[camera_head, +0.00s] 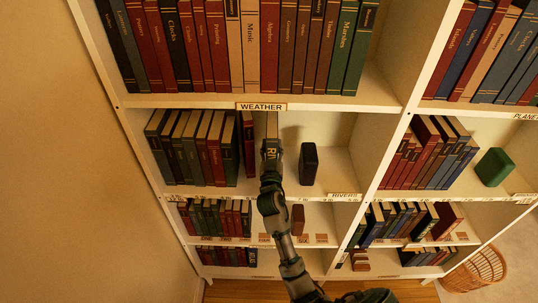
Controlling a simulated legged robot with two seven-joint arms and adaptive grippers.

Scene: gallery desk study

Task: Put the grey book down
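The grey book (271,153) stands upright in the shelf bay under the WEATHER label, its lettered spine toward me and its pale top edge visible. My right gripper (271,172) is at the lower part of this spine and appears shut on the book. The fingertips are small and dark, and the gripper hides the book's lower end, so I cannot tell whether the book touches the shelf board (225,192). My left gripper is not in view.
A row of books (195,150) stands left of the grey book, with a dark red one close beside it. A black block (308,163) stands to the right. Bare shelf lies beyond it, up to the upright divider (388,150). A wicker basket (475,270) is on the floor.

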